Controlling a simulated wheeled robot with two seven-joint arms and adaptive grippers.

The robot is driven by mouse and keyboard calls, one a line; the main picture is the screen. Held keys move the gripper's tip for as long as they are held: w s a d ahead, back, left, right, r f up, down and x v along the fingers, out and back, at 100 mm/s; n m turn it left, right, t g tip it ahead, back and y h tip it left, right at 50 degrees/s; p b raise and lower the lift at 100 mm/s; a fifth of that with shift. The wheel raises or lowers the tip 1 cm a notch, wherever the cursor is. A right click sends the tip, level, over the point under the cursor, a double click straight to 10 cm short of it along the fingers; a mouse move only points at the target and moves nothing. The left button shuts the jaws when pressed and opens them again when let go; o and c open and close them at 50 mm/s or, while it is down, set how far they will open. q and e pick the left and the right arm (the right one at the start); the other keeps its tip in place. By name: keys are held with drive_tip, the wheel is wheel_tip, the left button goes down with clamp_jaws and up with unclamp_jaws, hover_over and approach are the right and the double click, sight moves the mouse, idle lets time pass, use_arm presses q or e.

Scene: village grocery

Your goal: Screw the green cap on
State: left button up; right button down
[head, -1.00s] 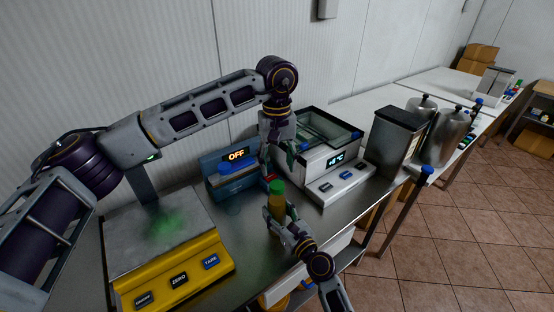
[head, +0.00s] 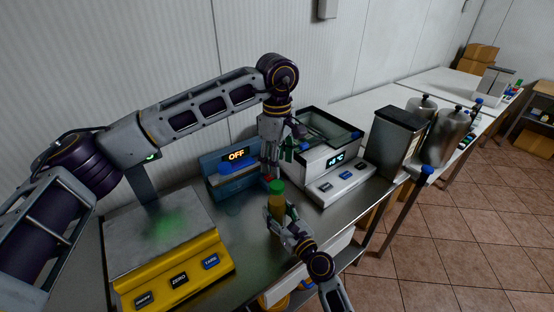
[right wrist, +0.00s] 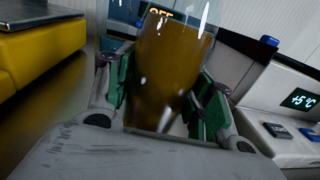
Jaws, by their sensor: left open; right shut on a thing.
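A tube with amber-brown contents (head: 277,204) stands upright in my right gripper (head: 280,216) above the metal bench. The green cap (head: 277,187) sits on the tube's top; I cannot tell how tightly. In the right wrist view the tube (right wrist: 170,70) is clamped between the green finger pads of my right gripper (right wrist: 165,100), and the cap is out of that frame. My left gripper (head: 277,160) is open, pointing down just above and behind the cap, apart from it as far as I can tell.
A blue device reading OFF (head: 228,181) stands behind the tube. A yellow scale (head: 190,270) is at left. A white device with a glass-topped bath (head: 345,180) is at right, beside a dark metal container (head: 395,140). The steel bench (head: 240,215) is clear near the tube.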

sight(277, 184)
use_arm(q)
drive_tip(key=n, duration=0.5)
drive_tip(key=shift+n, duration=0.3)
drive_tip(key=n, duration=1.6)
drive_tip(key=shift+a+n, duration=0.1)
drive_tip(key=shift+n, duration=0.2)
drive_tip(key=shift+f, duration=4)
